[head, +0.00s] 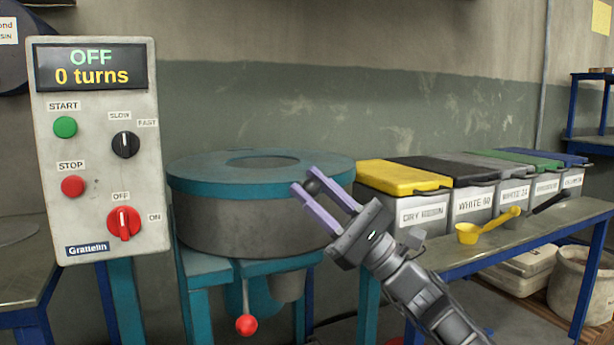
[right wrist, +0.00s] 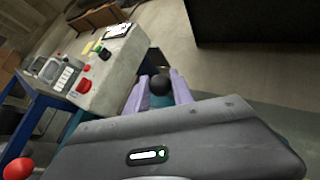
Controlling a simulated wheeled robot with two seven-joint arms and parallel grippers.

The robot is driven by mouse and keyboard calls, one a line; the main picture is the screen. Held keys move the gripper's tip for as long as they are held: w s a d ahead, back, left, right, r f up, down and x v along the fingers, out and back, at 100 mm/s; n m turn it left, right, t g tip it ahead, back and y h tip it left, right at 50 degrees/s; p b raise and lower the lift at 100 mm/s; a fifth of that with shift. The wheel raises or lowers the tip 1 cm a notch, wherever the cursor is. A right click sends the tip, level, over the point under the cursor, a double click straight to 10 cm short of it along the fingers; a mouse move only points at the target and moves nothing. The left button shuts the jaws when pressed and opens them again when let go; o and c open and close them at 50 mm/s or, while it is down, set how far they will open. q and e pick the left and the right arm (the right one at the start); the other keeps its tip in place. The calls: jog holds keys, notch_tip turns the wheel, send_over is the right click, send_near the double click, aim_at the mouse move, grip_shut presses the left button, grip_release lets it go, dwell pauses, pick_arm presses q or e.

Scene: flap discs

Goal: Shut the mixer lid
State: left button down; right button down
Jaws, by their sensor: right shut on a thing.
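The mixer is a round grey drum (head: 250,226) with a teal lid (head: 200,177) lying level across its top; a round opening shows in the middle of the lid. My right gripper (head: 314,192) is at the lid's front right edge. Its two lilac fingers are shut on a black ball knob (head: 313,186). The knob also shows between the fingers in the right wrist view (right wrist: 160,84). How the knob joins the lid is hidden by the fingers. My left gripper is not in view.
A control box (head: 100,190) at the left reads OFF and 0 turns. A red-knobbed lever (head: 246,324) hangs below the drum. Lidded bins, including one with a yellow lid (head: 403,176), and a yellow scoop (head: 470,234) stand on the right bench.

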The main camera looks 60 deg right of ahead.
jog(key=shift+w+a+f, duration=0.15)
jog(key=shift+w+f, duration=0.1)
jog(key=shift+f, duration=0.25)
jog(key=c, duration=1.3)
grip_release()
jog(key=shift+o, duration=1)
jog(key=shift+r, duration=0.1)
jog(key=shift+s, duration=0.1)
jog(key=p+v, duration=0.1)
jog(key=v, duration=0.6)
jog(key=shift+s+f+p, duration=0.25)
jog(key=shift+s+p, duration=0.05)
jog(key=shift+p, duration=0.1)
